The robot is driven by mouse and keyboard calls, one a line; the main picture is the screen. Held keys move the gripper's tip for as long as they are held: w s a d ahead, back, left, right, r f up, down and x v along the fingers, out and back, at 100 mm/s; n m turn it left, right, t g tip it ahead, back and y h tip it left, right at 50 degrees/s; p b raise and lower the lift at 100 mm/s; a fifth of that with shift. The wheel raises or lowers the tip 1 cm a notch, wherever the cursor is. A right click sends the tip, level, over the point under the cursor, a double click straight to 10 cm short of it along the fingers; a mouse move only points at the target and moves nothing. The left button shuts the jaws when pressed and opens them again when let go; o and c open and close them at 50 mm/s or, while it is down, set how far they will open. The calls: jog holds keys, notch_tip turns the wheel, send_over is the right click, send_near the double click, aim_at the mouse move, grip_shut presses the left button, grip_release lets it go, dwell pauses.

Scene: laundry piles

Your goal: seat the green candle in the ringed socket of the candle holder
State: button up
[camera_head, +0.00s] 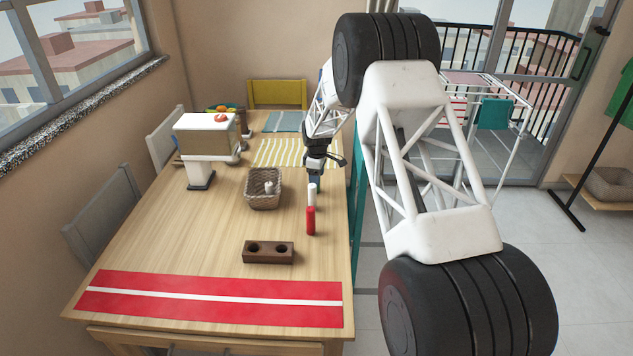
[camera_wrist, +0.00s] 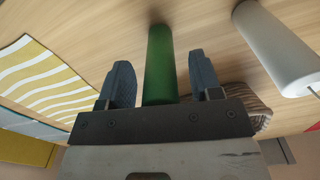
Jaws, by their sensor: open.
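The green candle (camera_wrist: 158,65) stands on the table in the wrist view, between the two fingers of my gripper (camera_wrist: 159,60). The fingers are open, with a visible gap on each side of it. In the head view my gripper (camera_head: 316,180) is low over the table, behind the white candle, and I cannot make out the green candle clearly there. The brown candle holder (camera_head: 268,258) lies nearer the camera, with two dark sockets that look empty. I cannot tell which socket is ringed.
A white candle (camera_head: 311,194) and a red candle (camera_head: 311,221) stand between my gripper and the holder. The white one also shows in the wrist view (camera_wrist: 275,45). A wicker basket (camera_head: 263,202) with a white object inside is left of them. A red runner (camera_head: 210,307) lies in front.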

jog(key=shift+c, duration=0.4)
jog(key=c, duration=0.9)
jog(key=shift+r, duration=0.15)
jog(key=shift+r, duration=4.85)
